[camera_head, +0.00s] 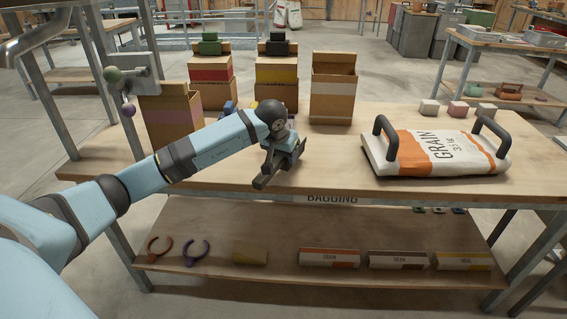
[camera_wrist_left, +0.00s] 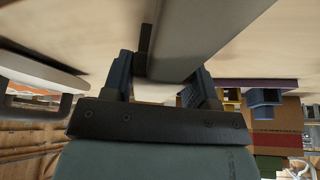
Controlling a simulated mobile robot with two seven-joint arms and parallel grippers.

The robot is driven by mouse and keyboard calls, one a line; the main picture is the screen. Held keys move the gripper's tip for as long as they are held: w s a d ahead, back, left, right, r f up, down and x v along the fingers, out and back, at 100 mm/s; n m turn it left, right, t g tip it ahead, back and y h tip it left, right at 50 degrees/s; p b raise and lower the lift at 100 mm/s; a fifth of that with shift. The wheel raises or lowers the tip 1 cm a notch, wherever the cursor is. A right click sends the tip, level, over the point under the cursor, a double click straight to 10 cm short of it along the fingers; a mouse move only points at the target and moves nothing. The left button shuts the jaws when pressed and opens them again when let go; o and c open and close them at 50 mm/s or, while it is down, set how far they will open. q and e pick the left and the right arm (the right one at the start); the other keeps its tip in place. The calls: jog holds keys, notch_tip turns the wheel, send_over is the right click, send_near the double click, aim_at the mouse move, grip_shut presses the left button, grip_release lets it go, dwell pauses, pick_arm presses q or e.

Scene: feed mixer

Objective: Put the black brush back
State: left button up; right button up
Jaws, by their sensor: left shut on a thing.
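My left gripper (camera_head: 284,152) is above the front part of the bench top, left of the grain bag. It is shut on a dark, long, flat thing (camera_head: 264,181), which looks like the black brush and is tilted down toward the bench's front edge. In the left wrist view, the fingers of the left gripper (camera_wrist_left: 165,88) stand on either side of a long greyish bar with a narrow black piece beside it. The bristles cannot be made out. Whether the held thing touches the bench is unclear. My right gripper is out of view.
The wooden bench (camera_head: 330,170) carries a grain bag (camera_head: 435,152) with black handles at the right. An open carton (camera_head: 333,88) and several other boxes stand at the back. A bracket (camera_head: 143,76) with green and purple knobs is at the left. The lower shelf (camera_head: 220,225) holds labels and rings.

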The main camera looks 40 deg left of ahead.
aim_at(284, 162)
pick_arm(q)
notch_tip(284, 162, down, 3)
jog(key=shift+r, duration=0.15)
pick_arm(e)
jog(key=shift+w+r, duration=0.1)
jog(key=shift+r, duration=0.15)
pick_arm(q)
jog(key=o, duration=1)
jog(key=shift+c, duration=0.2)
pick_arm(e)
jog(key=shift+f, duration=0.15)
